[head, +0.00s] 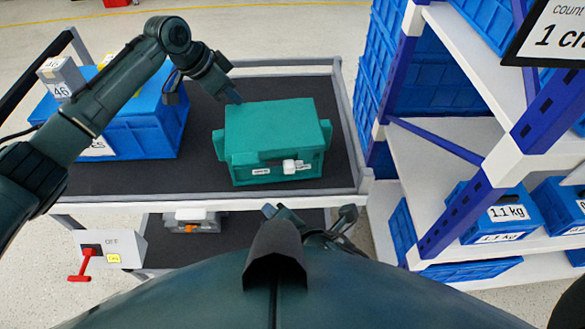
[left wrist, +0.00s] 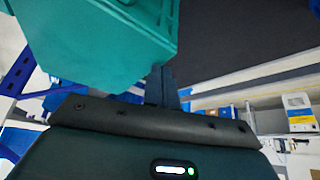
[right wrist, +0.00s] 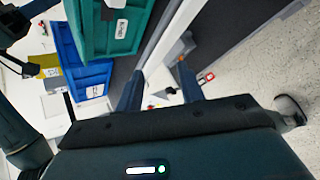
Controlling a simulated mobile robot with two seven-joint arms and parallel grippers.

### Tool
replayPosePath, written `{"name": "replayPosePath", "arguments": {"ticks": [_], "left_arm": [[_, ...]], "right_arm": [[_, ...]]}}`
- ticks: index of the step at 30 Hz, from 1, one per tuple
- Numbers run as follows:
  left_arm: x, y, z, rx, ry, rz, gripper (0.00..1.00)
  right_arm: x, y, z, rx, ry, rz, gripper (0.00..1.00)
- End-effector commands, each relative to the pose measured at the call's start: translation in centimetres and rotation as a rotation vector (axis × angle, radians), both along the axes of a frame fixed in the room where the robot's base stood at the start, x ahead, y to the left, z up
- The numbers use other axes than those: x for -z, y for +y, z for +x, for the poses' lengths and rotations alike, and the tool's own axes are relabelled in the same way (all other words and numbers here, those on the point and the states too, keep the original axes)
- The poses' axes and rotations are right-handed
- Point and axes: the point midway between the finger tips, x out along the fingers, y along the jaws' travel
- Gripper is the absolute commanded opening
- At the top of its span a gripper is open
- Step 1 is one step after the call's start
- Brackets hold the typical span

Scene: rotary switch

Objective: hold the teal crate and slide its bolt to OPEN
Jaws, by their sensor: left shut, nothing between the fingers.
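The teal crate (head: 270,128) stands on the dark top of the cart, lid side up. Its front face carries a white bolt knob (head: 290,167) right of a small white label (head: 261,172); the label's words are too small to read. In the right wrist view, the crate (right wrist: 105,40) is at the top left. My left gripper (head: 236,97) is shut and empty at the crate's back left corner. In the left wrist view its fingers (left wrist: 162,88) are beside the crate (left wrist: 95,40); contact is unclear. My right gripper (right wrist: 158,88) is open and empty, in front of the cart's front edge.
A shelf rack with blue bins (head: 500,212) is at the right. A white switch box marked OFF (head: 125,252), with a red lever (head: 82,266), is at the cart's front left.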

Motion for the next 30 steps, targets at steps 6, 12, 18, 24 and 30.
{"name": "replayPosePath", "arguments": {"ticks": [6, 12, 18, 24, 30], "left_arm": [[0.9, 0.1, -0.4, 0.003, 0.018, 0.009, 0.0], [0.9, 0.1, -0.4, 0.003, 0.018, 0.009, 0.0], [0.9, 0.1, -0.4, 0.003, 0.018, 0.009, 0.0], [0.9, 0.1, -0.4, 0.003, 0.019, 0.01, 0.0], [0.9, 0.1, -0.4, 0.003, 0.019, 0.01, 0.0]], "right_arm": [[-3.9, -1.5, 0.8, -0.198, -0.279, -0.542, 0.38], [-5.9, -2.7, 1.0, -0.263, -0.382, -0.815, 0.38], [-6.0, -3.0, 1.6, -0.276, -0.4, -0.882, 0.38], [-4.8, -2.8, 3.8, -0.275, -0.398, -0.879, 0.38], [-3.5, -2.5, 6.1, -0.276, -0.397, -0.878, 0.38]]}}
